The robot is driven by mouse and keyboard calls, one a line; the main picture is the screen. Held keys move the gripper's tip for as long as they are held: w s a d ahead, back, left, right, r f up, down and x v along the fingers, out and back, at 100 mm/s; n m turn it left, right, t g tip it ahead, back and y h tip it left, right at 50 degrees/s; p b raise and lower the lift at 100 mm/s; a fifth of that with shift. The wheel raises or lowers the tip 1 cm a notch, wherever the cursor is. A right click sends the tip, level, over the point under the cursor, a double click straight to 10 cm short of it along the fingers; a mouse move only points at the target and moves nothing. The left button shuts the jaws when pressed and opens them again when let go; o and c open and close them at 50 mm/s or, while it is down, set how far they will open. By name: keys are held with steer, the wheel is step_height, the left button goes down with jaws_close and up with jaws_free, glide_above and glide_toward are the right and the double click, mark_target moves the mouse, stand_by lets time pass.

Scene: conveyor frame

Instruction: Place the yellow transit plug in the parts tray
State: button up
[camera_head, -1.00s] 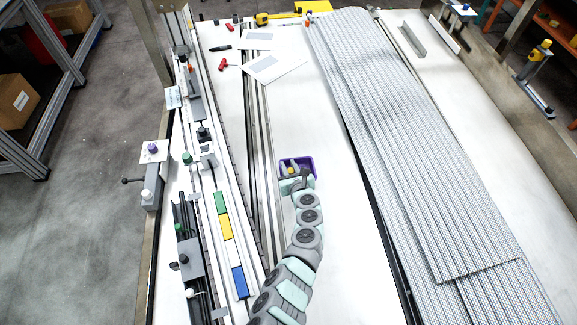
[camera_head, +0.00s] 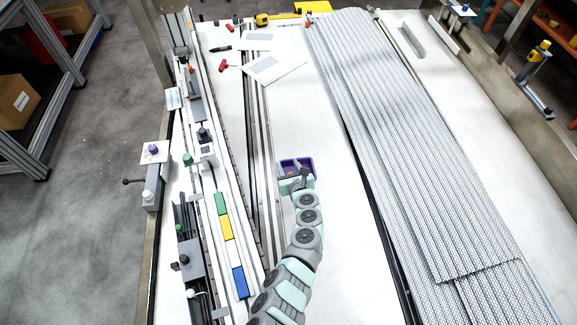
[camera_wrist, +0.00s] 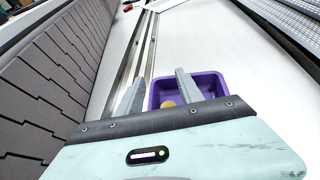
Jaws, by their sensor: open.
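The parts tray is a small purple open bin (camera_head: 311,161) on the white table; it also shows in the wrist view (camera_wrist: 214,82). The yellow transit plug (camera_wrist: 168,104) shows as a rounded yellow piece inside the tray, near its near left side, partly hidden by my gripper's body. My gripper (camera_head: 301,171) is over the near part of the tray. In the wrist view its two fingers (camera_wrist: 160,79) stand apart, open, with nothing between their tips. The right finger overlaps the tray, and the left is beside its left wall.
Metal rails (camera_head: 259,130) run close left of the tray. Green, yellow and blue blocks (camera_head: 228,229) line the fixture farther left. Corrugated panels (camera_head: 420,150) fill the right. White papers (camera_head: 273,67) and red-handled tools lie behind.

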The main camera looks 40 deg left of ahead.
steer(key=p+v, duration=0.7)
steer(key=v, duration=0.5)
steer(key=shift+w+p, duration=0.1)
steer(key=shift+p, duration=0.2)
